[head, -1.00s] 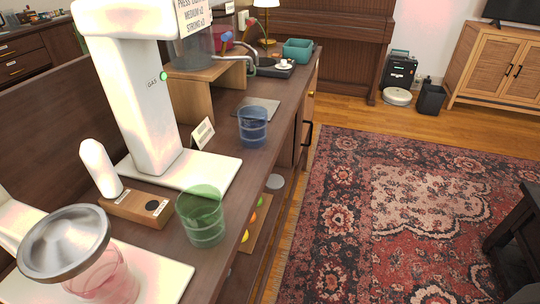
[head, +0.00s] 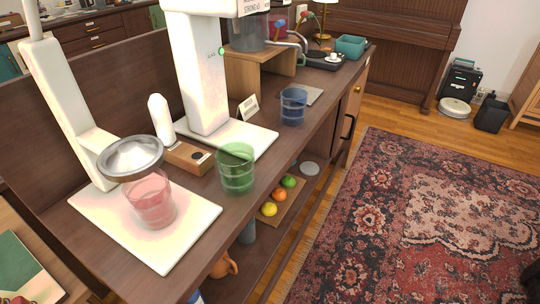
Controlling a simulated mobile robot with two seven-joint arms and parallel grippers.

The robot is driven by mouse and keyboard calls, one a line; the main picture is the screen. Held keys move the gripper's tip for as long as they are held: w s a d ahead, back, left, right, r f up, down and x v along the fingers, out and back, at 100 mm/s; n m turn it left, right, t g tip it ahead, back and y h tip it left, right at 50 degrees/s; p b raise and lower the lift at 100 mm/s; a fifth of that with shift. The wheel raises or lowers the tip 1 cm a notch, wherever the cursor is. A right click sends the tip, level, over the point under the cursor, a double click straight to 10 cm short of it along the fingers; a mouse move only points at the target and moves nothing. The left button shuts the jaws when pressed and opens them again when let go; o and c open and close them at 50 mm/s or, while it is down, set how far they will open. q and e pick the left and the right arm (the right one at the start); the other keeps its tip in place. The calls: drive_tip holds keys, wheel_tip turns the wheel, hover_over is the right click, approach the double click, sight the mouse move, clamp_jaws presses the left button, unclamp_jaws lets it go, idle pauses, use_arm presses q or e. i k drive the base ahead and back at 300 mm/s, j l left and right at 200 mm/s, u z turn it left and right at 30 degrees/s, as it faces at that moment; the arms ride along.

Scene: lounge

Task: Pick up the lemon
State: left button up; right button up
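A yellow lemon (head: 269,209) lies on a small wooden board (head: 264,218) on the shelf below the counter top. An orange fruit (head: 279,194) and a green fruit (head: 289,181) lie in a row behind it on the same board. The counter's front edge is just left of the lemon. Neither of my grippers shows in the head view.
On the counter (head: 215,238) stand a green glass (head: 237,168), a blue glass (head: 292,106) and a pink glass (head: 152,200) under a metal disc (head: 131,157). An orange jug (head: 224,266) is on the shelf. The patterned rug (head: 400,230) is clear floor at right.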

sight(268, 208)
drive_tip(key=i+l+u, duration=0.3)
drive_tip(key=l+u, duration=0.2)
drive_tip(key=i+l+u, duration=0.2)
drive_tip(key=l+u, duration=0.25)
drive_tip(key=l, duration=0.2)
drive_tip(key=i+l+u, duration=0.1)
drive_tip(key=l+u, duration=0.4)
drive_tip(key=l, duration=0.2)
drive_tip(key=l+u, duration=0.5)
drive_tip(key=l, duration=0.2)
